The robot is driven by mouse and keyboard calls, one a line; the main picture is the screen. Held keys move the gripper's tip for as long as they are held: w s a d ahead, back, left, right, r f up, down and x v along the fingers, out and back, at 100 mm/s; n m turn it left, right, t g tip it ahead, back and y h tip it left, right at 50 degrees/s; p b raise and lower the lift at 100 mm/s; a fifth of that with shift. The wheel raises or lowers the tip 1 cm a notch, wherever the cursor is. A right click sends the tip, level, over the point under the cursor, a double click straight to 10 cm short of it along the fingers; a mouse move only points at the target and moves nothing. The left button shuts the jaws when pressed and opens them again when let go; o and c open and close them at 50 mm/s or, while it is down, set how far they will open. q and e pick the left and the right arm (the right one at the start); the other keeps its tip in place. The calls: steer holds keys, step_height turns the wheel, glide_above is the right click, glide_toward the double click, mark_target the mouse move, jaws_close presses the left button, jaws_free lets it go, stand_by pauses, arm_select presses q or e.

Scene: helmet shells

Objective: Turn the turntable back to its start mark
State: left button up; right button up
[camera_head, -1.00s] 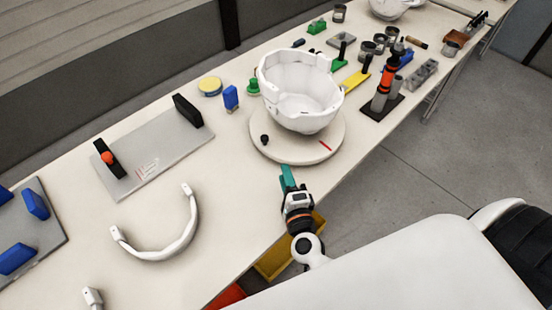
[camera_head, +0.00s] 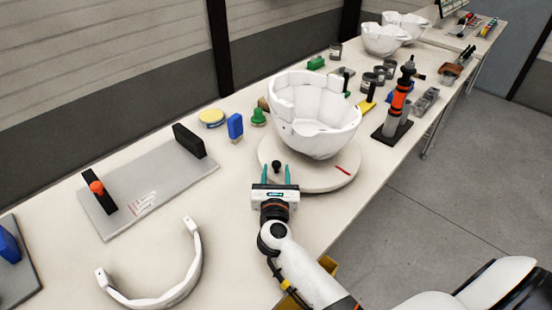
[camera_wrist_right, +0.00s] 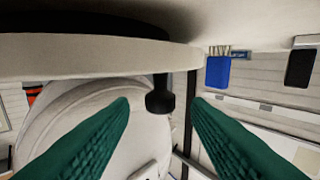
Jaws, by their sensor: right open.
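The turntable (camera_head: 310,180) is a round pale disc on the bench with a white helmet shell (camera_head: 315,115) standing on it. A short red line (camera_head: 342,170) shows on its front right part. A small black knob (camera_head: 276,166) stands near its front left rim. My right gripper (camera_head: 276,173) is open at that rim, its teal fingers on either side of the knob. In the right wrist view the knob (camera_wrist_right: 159,97) shows between the open fingertips (camera_wrist_right: 160,105), with gaps on both sides. A separate start mark cannot be made out. My left gripper is not in view.
A grey plate (camera_head: 150,185) with black blocks lies left of the turntable, and a white curved band (camera_head: 190,265) lies in front of it. A blue block (camera_head: 235,126) and green knob (camera_head: 258,117) stand behind left. An orange-black tool (camera_head: 397,105) stands right.

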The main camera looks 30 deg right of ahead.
mark_target(277, 159)
steer(key=x, duration=0.5)
steer(key=shift+w+d, duration=0.15)
steer(key=shift+w, duration=0.05)
jaws_close()
